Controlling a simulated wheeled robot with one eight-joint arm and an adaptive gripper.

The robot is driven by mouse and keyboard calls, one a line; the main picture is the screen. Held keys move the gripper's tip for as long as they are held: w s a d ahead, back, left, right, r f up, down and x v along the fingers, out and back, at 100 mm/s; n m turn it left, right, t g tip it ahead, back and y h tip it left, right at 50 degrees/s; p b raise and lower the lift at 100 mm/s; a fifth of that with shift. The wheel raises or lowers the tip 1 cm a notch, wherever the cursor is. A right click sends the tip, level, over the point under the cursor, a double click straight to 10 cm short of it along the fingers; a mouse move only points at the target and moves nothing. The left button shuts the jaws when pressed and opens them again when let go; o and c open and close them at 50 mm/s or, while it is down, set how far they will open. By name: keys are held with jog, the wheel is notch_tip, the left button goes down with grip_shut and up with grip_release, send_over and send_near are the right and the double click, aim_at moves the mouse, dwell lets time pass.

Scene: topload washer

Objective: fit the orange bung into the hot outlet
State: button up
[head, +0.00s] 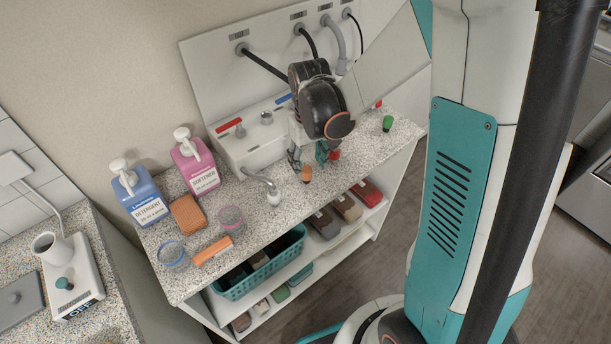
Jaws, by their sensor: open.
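The orange bung (306,174) stands on the speckled counter, just in front of my gripper. My gripper (308,158) points down over the counter, its teal-tipped fingers apart, close behind the bung. From this angle I cannot tell whether they touch it. A white box (234,150) stands on the counter, left of my gripper, with a red bar (229,125) and a blue bar (284,99) on top. A grey knob (266,118) sits between the bars. I cannot clearly identify the hot outlet; small labels are unreadable and my arm hides part of the box.
A red piece (334,155) is right beside my gripper, and a green bung (388,123) stands farther right. A grey spout (262,182) bends out at left. Pink (195,165) and blue bottles (140,195) stand at the left. Hoses hang on the back panel (213,60).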

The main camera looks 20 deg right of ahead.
aim_at(306, 169)
jog(key=shift+w+a+f+b, duration=0.15)
jog(key=shift+f+b, duration=0.5)
jog(key=shift+f, duration=0.9)
jog(key=shift+w+a+f+b, duration=0.15)
jog(key=shift+f+b, duration=0.5)
jog(key=shift+f, duration=0.9)
jog(key=shift+d+r, duration=0.1)
jog(key=c, duration=1)
